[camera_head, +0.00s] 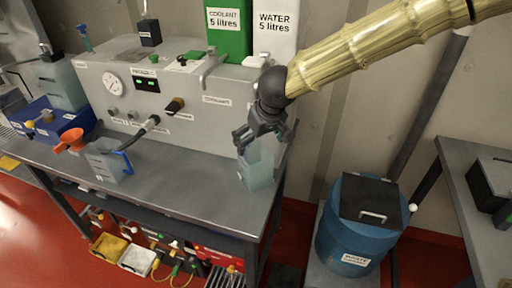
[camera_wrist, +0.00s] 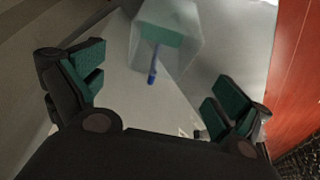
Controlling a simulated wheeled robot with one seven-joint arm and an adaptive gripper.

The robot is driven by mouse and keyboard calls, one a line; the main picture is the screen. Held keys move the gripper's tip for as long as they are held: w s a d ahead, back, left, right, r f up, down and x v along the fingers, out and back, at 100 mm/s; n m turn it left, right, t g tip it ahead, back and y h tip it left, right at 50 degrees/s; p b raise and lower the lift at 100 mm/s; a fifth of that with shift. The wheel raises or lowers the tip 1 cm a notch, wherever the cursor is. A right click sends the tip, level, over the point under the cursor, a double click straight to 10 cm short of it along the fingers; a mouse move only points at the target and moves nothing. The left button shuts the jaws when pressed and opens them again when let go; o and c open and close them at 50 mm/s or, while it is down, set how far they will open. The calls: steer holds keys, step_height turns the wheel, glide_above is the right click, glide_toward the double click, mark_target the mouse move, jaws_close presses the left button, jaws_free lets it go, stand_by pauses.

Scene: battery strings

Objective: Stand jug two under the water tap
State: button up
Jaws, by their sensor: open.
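A translucent pale jug (camera_head: 257,172) stands at the right end of the grey bench, just below my gripper. It also shows in the wrist view (camera_wrist: 165,38), with a blue part, apparently its handle, pointing toward the open jaws. No number is readable on it. My gripper (camera_head: 262,143) is open; its fingers (camera_wrist: 150,92) are apart with nothing between them, and the jug lies beyond the fingertips. A second clear jug with a blue handle (camera_head: 108,160) stands farther left on the bench. The white WATER container (camera_head: 275,32) is above the panel; its tap is largely hidden by my gripper and arm.
The grey panel (camera_head: 140,90) with gauge, knobs and a COOLANT tap (camera_head: 212,66) backs the bench. An orange funnel (camera_head: 70,141) and blue bin (camera_head: 55,125) are at left. A blue waste drum (camera_head: 350,240) stands right of the bench. The bench middle is clear.

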steer(key=v, duration=0.4)
steer(key=shift+r, duration=0.25)
